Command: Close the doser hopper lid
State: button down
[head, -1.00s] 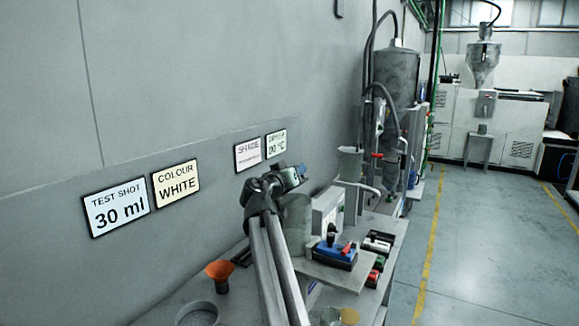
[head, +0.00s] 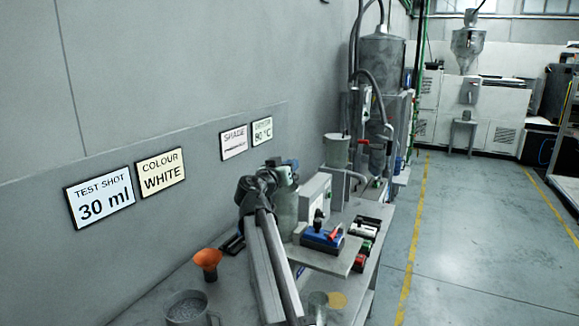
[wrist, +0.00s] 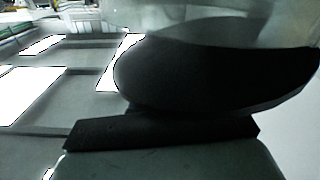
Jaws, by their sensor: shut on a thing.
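The doser hopper, a pale grey-green cylinder (head: 286,208), stands on the bench in the head view, partly behind my arm. My gripper (head: 284,171) is at its top rim, small and partly hidden by my own wrist. In the wrist view a large dark rounded piece (wrist: 205,78), apparently the hopper lid, fills the middle, close to the camera. A black flat bar (wrist: 160,132) lies across the picture below it. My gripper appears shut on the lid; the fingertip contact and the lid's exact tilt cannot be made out.
Right of the hopper are a grey control box (head: 315,200) and a platform (head: 330,262) carrying a blue-and-red device (head: 322,238). An orange funnel (head: 207,260) and a grey mug (head: 187,306) stand at the front left. A clear cup (head: 318,304) is near the front edge.

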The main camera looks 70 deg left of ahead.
jog(key=shift+s+f, duration=0.1)
jog(key=shift+s, duration=0.1)
jog(key=c, duration=1.2)
grip_release()
jog(key=shift+w+r, duration=0.1)
jog(key=shift+r, duration=0.1)
notch_tip(320, 180, up, 10)
jog(key=shift+f, duration=0.15)
